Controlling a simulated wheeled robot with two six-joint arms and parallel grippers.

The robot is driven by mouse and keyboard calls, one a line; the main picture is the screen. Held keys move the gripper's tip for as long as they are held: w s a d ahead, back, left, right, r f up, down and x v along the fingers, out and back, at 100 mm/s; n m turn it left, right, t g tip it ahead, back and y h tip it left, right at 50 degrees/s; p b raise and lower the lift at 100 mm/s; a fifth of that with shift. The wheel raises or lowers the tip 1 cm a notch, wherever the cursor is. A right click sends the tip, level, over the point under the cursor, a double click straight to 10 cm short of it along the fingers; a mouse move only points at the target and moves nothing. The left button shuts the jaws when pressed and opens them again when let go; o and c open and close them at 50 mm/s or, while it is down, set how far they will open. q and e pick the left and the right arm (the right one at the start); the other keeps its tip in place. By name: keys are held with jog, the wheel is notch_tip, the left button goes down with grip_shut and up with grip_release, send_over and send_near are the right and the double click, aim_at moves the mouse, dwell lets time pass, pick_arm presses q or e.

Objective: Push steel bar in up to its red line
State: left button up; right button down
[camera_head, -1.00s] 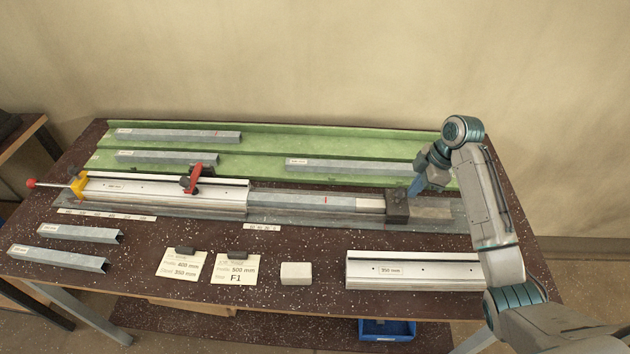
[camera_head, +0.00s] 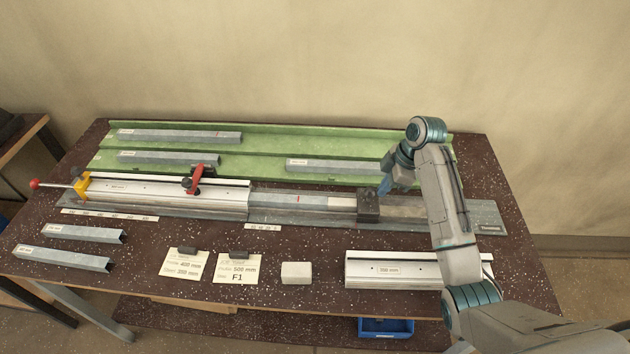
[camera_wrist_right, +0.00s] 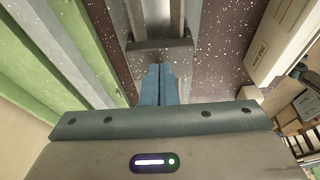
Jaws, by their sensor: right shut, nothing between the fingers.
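The steel bar (camera_head: 275,200) lies in the clamp bench line, its left end at the right end of the white profile (camera_head: 150,192). Its red line (camera_head: 298,199) shows to the right of the profile's end, apart from it. A dark pusher block (camera_head: 368,206) stands at the right end of a lighter piece (camera_head: 341,203) behind the bar. My right gripper (camera_head: 385,187) is shut and empty, at the right side of the block. In the right wrist view the shut fingers (camera_wrist_right: 159,84) point at the block (camera_wrist_right: 160,55); contact is hard to tell. My left gripper is not in view.
A red clamp lever (camera_head: 196,178) and a yellow stop (camera_head: 82,186) are on the profile's fixture. A green rack (camera_head: 270,146) with several bars is behind. Cards, a pale block (camera_head: 296,273) and another white profile (camera_head: 390,269) lie in front.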

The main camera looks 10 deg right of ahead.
jog(key=p, duration=0.3)
send_over(336, 202)
jog(key=shift+w+a+r, duration=0.1)
jog(key=shift+w+a, duration=0.05)
jog(key=shift+a, duration=0.1)
dwell(0.7)
jog(key=shift+w+a, duration=0.1)
jog(key=shift+a, duration=0.35)
dwell(0.6)
jog(key=shift+s+d+p, duration=0.2)
jog(key=shift+d+p, duration=0.4)
jog(key=shift+d, duration=0.15)
notch_tip(336, 202, up, 7)
jog(key=p, duration=0.6)
